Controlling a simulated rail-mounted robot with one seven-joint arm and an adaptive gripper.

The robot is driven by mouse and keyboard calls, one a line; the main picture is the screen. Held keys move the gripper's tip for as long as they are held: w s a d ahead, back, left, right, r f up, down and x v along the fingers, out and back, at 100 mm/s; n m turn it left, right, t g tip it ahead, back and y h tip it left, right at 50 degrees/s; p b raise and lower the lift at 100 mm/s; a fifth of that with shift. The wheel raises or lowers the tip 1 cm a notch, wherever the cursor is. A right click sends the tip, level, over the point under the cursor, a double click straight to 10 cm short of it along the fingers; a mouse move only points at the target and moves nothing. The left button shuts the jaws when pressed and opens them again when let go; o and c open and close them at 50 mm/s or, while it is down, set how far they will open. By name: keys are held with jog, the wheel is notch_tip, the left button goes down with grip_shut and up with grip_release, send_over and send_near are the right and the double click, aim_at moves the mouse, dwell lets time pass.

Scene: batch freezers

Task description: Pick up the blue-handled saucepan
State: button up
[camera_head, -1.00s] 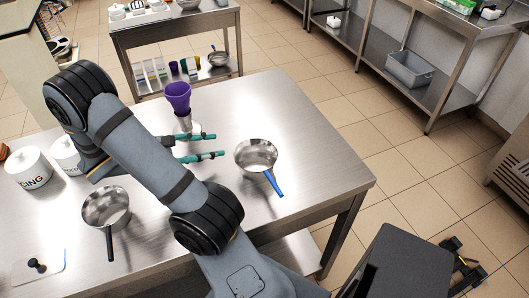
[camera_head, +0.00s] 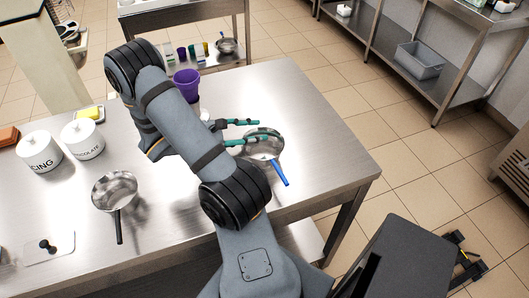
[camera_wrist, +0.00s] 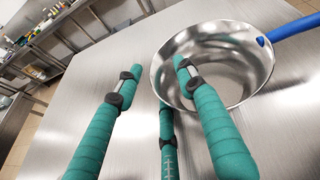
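The blue-handled saucepan (camera_head: 264,146) stands upright on the steel table (camera_head: 330,150), right of my arm, its blue handle pointing toward the lower right. My gripper (camera_head: 263,131) has teal fingers, spread apart and empty, over the far-left side of this pan in the head view. In the wrist view the saucepan (camera_wrist: 225,62) fills the upper right, with its handle at the top right corner. There my gripper (camera_wrist: 155,68) has one finger overlapping the pan's near-left rim and another finger left of the pan. I cannot tell whether any finger touches it.
A black-handled saucepan (camera_head: 114,191) stands left of my arm. A purple cup (camera_head: 187,83) stands beyond my gripper. White lidded canisters (camera_head: 82,139) and a yellow sponge (camera_head: 93,113) are at the left. The table's right part is clear.

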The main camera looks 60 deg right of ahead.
jog(key=shift+c, duration=0.3)
grip_shut()
dwell(0.6)
